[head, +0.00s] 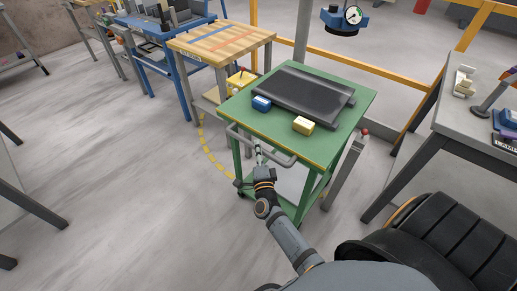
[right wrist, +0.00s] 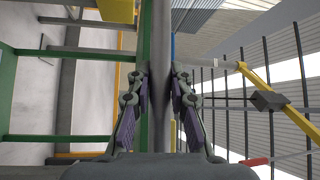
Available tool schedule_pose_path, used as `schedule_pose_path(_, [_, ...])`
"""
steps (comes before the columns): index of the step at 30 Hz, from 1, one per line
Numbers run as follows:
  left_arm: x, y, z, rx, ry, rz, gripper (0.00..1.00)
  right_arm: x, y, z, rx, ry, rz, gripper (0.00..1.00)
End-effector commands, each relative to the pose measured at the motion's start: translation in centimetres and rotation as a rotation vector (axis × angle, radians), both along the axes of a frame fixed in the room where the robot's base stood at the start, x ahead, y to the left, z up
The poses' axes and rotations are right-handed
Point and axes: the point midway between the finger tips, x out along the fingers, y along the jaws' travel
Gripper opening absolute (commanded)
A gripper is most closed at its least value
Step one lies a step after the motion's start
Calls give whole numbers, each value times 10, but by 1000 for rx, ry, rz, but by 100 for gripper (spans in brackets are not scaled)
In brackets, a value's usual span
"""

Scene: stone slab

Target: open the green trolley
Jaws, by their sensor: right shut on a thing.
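The green trolley (head: 334,97) stands in the middle of the head view. A grey bar handle (head: 282,161) runs along its near edge. My right gripper (head: 258,150) reaches up to the handle from below. In the right wrist view, my right gripper (right wrist: 159,88) has its fingers on both sides of the grey handle bar (right wrist: 163,40), shut on it. Green trolley frame parts show at the left of that view. My left gripper is not in view.
A wooden-topped table (head: 222,42) stands behind left of the trolley. A grey table (head: 455,115) with tools stands at the right. A yellow rail (head: 350,67) runs behind. A grey post with a red knob (head: 347,170) is close to the trolley's right side.

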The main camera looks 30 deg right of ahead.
Motion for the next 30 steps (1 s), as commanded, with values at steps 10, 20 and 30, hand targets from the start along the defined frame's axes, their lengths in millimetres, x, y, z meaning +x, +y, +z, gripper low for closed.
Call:
schedule_pose_path(10, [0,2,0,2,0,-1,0,0,0,-1,0,1,0,43])
schedule_pose_path(20, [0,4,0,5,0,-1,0,-17,6,-5,1,4,-1,43])
schedule_pose_path(30, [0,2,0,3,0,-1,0,-66,26,-11,1,3,0,43])
